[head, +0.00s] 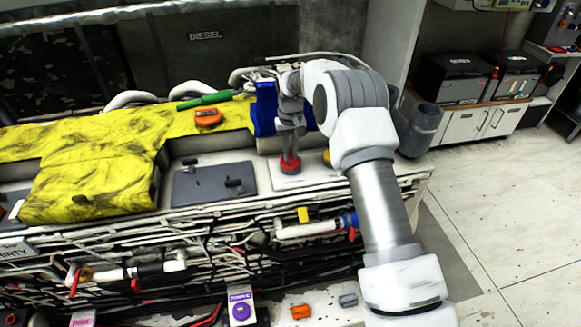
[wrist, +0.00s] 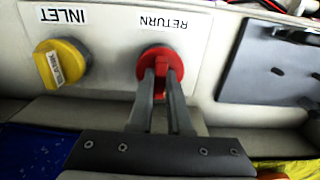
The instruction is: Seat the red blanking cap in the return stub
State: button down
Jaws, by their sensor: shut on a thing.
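The red blanking cap (wrist: 150,58) is at the spot beside the RETURN label on the pale panel (wrist: 112,60), and it also shows in the head view (head: 284,166). Its round flange faces me with a raised grip rib. My gripper (wrist: 161,72) is shut on the rib of the cap; in the head view my gripper (head: 290,154) points down onto the panel. The return stub is hidden behind the cap. I cannot tell whether the flange touches the panel or how deep the cap sits.
A yellow cap (wrist: 70,66) sits beside the INLET label, close to the red one. A dark plate (head: 214,185) with black handles lies left of the panel. Yellow cloth (head: 90,165), an orange object (head: 208,118) and a green-handled tool (head: 205,100) lie farther left.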

aim_at(291, 154)
jog(key=shift+f, duration=0.1)
jog(key=shift+c, duration=1.1)
grip_release()
jog(key=shift+r+p, duration=1.9)
jog(key=shift+r, duration=1.65)
jog(key=shift+s+f, duration=0.1)
